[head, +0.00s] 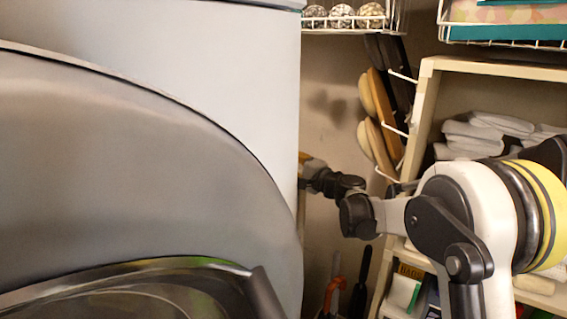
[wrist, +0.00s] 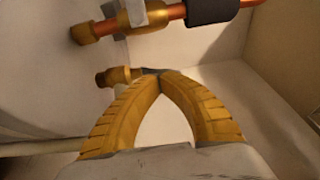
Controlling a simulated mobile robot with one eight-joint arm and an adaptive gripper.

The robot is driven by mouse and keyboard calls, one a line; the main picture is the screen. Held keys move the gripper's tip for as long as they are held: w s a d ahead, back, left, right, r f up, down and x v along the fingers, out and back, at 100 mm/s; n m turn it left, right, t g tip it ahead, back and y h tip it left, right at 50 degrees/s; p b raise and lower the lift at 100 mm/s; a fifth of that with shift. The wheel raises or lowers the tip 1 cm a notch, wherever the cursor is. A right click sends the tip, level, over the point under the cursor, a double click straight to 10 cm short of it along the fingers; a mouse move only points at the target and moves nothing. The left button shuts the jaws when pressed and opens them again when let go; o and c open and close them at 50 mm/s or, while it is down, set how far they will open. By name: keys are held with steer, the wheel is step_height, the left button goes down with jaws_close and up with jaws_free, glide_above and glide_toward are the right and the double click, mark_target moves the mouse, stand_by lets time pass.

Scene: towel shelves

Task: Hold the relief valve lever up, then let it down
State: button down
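A brass valve (wrist: 118,75) sticks out from a pale wall in the wrist view. A small dark grey piece (wrist: 150,71) at its right end looks like the lever. My gripper (wrist: 160,74) has its two yellow fingers drawn together, with the tips meeting right at this piece. I cannot tell whether the piece is pinched between the tips or lies behind them. In the head view my gripper (head: 304,160) reaches behind the edge of a large white appliance, which hides the valve and most of the fingers.
A copper pipe (wrist: 172,12) with brass fittings and a black sleeve (wrist: 212,10) runs above the fingers. The large grey and white appliance (head: 150,150) fills the left of the head view.

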steer(key=shift+s+d+f+b, duration=0.25)
steer(key=shift+f+b, duration=0.35)
steer(key=shift+f, duration=0.15)
steer(key=shift+s+d+f+b, duration=0.2)
steer(key=shift+s+f+b, duration=0.05)
steer(key=shift+f+b, duration=0.5)
steer(key=shift+s+d+f+b, duration=0.25)
steer(key=shift+f+b, duration=0.25)
steer(key=shift+f, duration=0.3)
steer(key=b+v, duration=0.1)
steer(key=v, duration=0.9)
